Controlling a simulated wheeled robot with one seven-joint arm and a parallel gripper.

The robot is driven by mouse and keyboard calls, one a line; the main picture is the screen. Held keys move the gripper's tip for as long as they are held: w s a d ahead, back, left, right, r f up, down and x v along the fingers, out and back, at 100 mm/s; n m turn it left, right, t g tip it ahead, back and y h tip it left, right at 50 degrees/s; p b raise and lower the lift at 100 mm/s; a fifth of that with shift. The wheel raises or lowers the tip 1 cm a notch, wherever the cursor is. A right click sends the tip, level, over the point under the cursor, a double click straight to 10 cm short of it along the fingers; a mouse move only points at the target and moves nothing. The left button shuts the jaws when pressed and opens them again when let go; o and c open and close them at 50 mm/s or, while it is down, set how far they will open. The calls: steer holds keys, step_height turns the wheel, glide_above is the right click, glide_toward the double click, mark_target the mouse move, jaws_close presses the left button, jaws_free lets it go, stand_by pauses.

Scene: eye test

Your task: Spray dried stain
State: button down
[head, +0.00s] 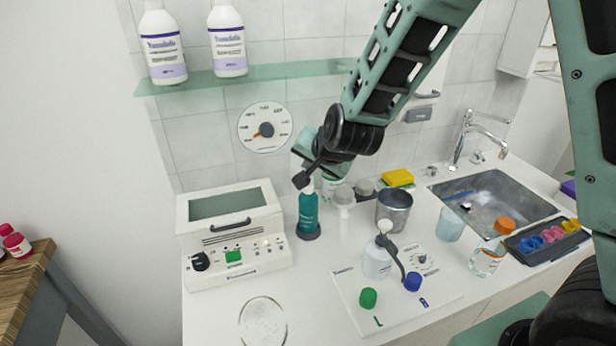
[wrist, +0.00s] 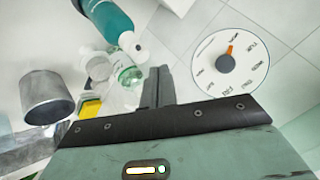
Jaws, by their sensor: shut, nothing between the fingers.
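A teal bottle (head: 308,212) with a pale top stands upright on a dark round base on the white counter. It also shows at the top left of the wrist view (wrist: 107,18). My gripper (head: 303,181) is shut and empty, just above and in front of the bottle's top in the head view; I cannot tell whether they touch. In the wrist view my gripper's fingers (wrist: 158,88) are together, with the bottle's top to their left. A round pale patch with a ringed edge (head: 262,322) lies at the counter's front; I cannot tell whether it is a stain or a clear dish.
A white device (head: 232,240) stands left of the bottle. A metal cup (head: 394,211), a white pump bottle (head: 377,262) and an orange-capped jar (head: 489,258) stand to the right, before the sink (head: 495,200). A dial (head: 265,127) is on the wall below a glass shelf (head: 270,79).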

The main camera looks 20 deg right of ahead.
step_height(320, 180, up, 6)
steer(key=p, duration=0.5)
stand_by(0.4)
stand_by(0.6)
steer(key=s+a+n+g+y+b, duration=0.1)
steer(key=s+a+n+g+y, duration=0.2)
steer(key=s+a, duration=0.4)
steer(key=s+n+g+h+b, duration=0.1)
steer(key=s+n+g+h, duration=0.2)
steer(key=s+n, duration=0.9)
steer(key=s+g, duration=0.3)
steer(key=s, duration=1)
steer(key=shift+s+d+f+n+b, duration=0.2)
steer(key=shift+d+f+n+b, duration=0.05)
steer(key=shift+d+n+b, duration=0.1)
